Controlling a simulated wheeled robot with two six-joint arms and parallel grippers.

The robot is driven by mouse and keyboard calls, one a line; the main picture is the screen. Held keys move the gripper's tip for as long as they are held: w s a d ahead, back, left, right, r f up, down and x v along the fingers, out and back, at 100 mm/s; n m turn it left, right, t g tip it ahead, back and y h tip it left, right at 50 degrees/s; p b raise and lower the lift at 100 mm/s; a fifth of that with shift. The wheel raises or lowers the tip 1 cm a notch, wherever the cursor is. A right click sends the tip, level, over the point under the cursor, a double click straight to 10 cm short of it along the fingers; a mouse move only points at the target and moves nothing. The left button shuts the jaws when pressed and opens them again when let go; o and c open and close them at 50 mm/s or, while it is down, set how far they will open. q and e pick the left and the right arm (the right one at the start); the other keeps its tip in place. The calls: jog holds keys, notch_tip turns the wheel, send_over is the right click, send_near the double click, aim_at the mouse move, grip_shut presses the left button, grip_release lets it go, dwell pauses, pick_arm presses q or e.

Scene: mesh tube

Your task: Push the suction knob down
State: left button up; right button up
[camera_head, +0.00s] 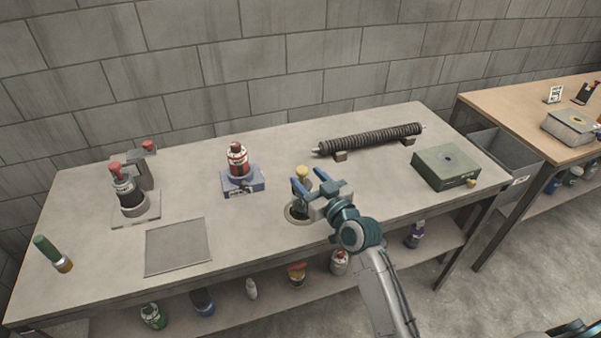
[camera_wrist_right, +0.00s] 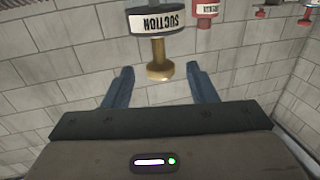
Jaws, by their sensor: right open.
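The suction knob is a brass-yellow, flared piece (camera_head: 302,171) that shows at the middle of the bench in the head view. In the right wrist view the knob (camera_wrist_right: 159,62) hangs upside down from a black body (camera_wrist_right: 155,8) with a white band lettered SUCTION. My right gripper (camera_head: 309,180) is open around or close beside the knob. In the wrist view its two blue fingers (camera_wrist_right: 160,86) stand apart, either side of the knob's line, with the knob tip between and beyond them. Contact cannot be told. My left gripper is not in view.
A red-topped bottle (camera_head: 238,160) on a blue base stands left of the gripper. A dark coiled tube (camera_head: 370,139) lies behind right, and a green box (camera_head: 446,167) stands at right. A flat grey plate (camera_head: 178,246) and another red-topped device (camera_head: 124,187) are at left.

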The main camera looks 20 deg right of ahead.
jog(key=v, duration=0.5)
jog(key=shift+s+b, duration=0.25)
jog(key=shift+b, duration=0.1)
